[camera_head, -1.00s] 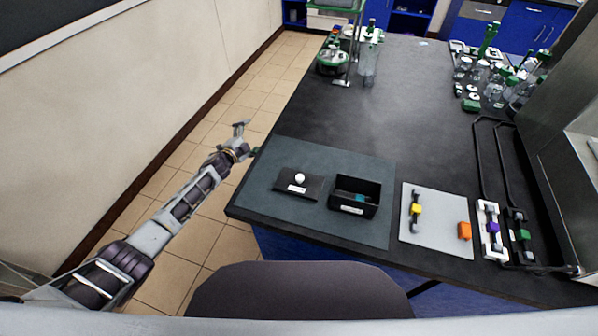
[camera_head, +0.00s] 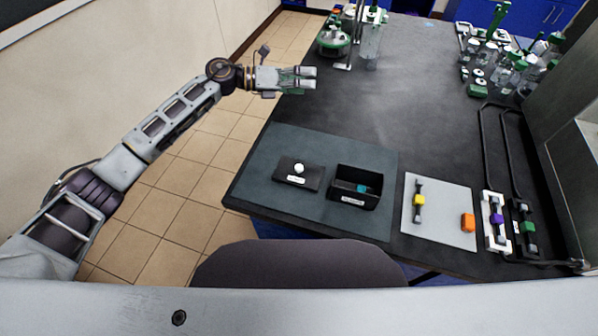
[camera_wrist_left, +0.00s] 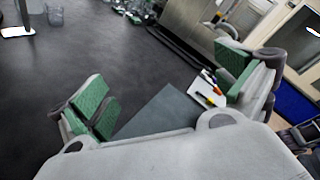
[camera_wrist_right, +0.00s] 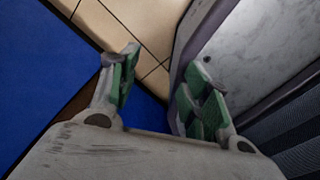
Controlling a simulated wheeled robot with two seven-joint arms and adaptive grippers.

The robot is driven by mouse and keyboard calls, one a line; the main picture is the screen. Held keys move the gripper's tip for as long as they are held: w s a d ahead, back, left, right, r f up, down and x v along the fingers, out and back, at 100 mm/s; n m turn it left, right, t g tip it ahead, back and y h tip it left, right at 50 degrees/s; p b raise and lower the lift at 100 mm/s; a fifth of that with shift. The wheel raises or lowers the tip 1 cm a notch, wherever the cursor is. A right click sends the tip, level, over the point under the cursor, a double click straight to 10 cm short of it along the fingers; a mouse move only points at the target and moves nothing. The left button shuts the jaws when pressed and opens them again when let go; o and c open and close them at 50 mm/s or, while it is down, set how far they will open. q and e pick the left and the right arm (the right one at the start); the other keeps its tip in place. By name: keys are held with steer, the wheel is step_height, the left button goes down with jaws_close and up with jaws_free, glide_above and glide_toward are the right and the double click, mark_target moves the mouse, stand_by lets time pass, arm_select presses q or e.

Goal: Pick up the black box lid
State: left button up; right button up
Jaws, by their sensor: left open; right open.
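The black box lid (camera_head: 288,177) lies flat on the dark grey mat (camera_head: 265,148), with a white round knob (camera_head: 299,168) on top and a white label at its front. The open black box (camera_head: 347,197) stands to its right with a small teal item inside. My left gripper (camera_head: 312,78) is open and empty, above the table's left edge, well behind the lid and apart from it. Its green finger pads show in the left wrist view (camera_wrist_left: 165,92). My right gripper (camera_wrist_right: 160,85) is open and empty, near blue panels and floor tiles; it is not in the head view.
A light grey tray (camera_head: 450,190) right of the mat holds a yellow-marked part and an orange block (camera_head: 468,223). Racks with purple (camera_head: 496,219) and green blocks stand further right. Glassware stands at the back. The table's middle is clear.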

arm_select(q)
steer(key=s+a+f+m+g+y, duration=0.1)
steer(key=s+a+f+m+y, duration=0.1)
steer(key=s+m+y, duration=0.3)
steer(key=s+a+f+m+g+y, duration=0.2)
steer(key=s+a+m+y, duration=0.3)
steer(key=s+m, duration=0.3)
steer(key=shift+s+f+m+g+y, duration=0.3)
steer(key=shift+s+m+y, duration=0.1)
steer(key=shift+s+y, duration=0.45)
arm_select(e)
steer(key=shift+w+d+f, duration=0.2)
steer(key=shift+w+d, duration=0.15)
steer(key=shift+d, duration=0.15)
arm_select(q)
steer(key=shift+f, duration=0.1)
